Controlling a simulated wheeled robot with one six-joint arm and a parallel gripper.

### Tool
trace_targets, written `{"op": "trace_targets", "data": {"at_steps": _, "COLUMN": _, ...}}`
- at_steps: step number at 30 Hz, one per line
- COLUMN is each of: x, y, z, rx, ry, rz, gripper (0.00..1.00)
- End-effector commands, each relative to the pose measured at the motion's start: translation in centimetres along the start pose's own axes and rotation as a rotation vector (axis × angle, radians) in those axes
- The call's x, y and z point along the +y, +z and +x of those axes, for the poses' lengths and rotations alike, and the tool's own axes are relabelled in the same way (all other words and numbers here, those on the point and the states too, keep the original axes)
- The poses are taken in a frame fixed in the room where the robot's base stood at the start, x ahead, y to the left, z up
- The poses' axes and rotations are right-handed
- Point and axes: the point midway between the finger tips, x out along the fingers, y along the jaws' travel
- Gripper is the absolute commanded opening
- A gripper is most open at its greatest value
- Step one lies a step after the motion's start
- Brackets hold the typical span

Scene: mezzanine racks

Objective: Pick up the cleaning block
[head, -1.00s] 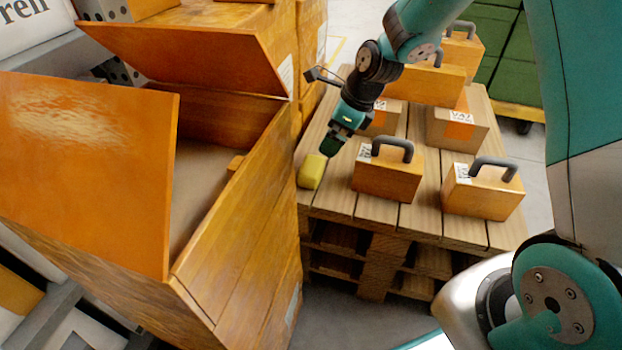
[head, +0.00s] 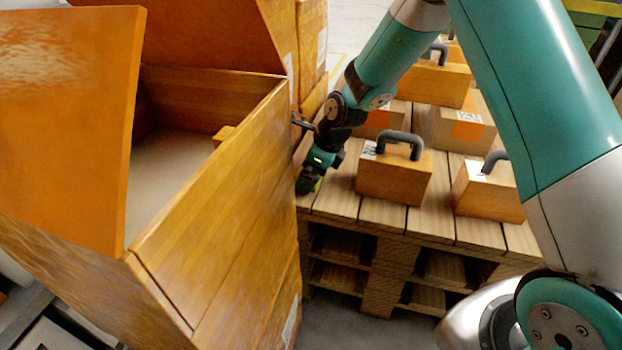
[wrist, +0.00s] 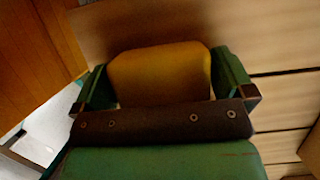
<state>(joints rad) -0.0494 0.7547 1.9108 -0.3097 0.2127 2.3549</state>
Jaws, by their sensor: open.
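The yellow cleaning block (wrist: 160,72) lies on the wooden pallet near its left edge. In the head view it is almost wholly hidden behind my gripper (head: 308,184), with only a sliver of yellow showing. In the wrist view my gripper (wrist: 165,82) is open, with one green finger at the left side of the block and the other at the right. The block sits between the fingers. I cannot tell whether either finger touches it.
A large orange wooden box (head: 215,210) with raised flaps stands close to the left of my gripper. Wooden cases with grey handles (head: 394,178) stand on the pallet (head: 430,222) to the right. Bare planks lie between the gripper and the nearest case.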

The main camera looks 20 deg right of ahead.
Motion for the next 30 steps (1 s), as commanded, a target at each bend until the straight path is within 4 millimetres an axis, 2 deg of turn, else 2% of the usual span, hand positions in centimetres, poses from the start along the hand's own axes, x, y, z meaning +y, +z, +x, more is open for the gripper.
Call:
{"op": "trace_targets", "data": {"at_steps": 4, "x": 0.0, "y": 0.1, "z": -0.1, "rx": -0.001, "ry": -0.001, "rz": 0.000, "gripper": 1.00}}
{"op": "trace_targets", "data": {"at_steps": 5, "x": 0.0, "y": 0.1, "z": -0.1, "rx": -0.001, "ry": -0.001, "rz": 0.000, "gripper": 0.95}}
{"op": "trace_targets", "data": {"at_steps": 9, "x": 0.0, "y": 0.1, "z": -0.2, "rx": -0.001, "ry": -0.001, "rz": 0.000, "gripper": 0.66}}
{"op": "trace_targets", "data": {"at_steps": 11, "x": 0.0, "y": 0.1, "z": -0.2, "rx": -0.001, "ry": -0.001, "rz": 0.000, "gripper": 0.62}}
{"op": "trace_targets", "data": {"at_steps": 19, "x": -0.1, "y": 0.3, "z": -0.8, "rx": -0.002, "ry": -0.002, "rz": -0.001, "gripper": 0.62}}
{"op": "trace_targets", "data": {"at_steps": 23, "x": -0.1, "y": 1.2, "z": -2.8, "rx": -0.003, "ry": -0.003, "rz": -0.001, "gripper": 0.62}}
{"op": "trace_targets", "data": {"at_steps": 30, "x": -0.1, "y": 3.9, "z": -9.3, "rx": -0.004, "ry": -0.005, "rz": -0.002, "gripper": 0.62}}
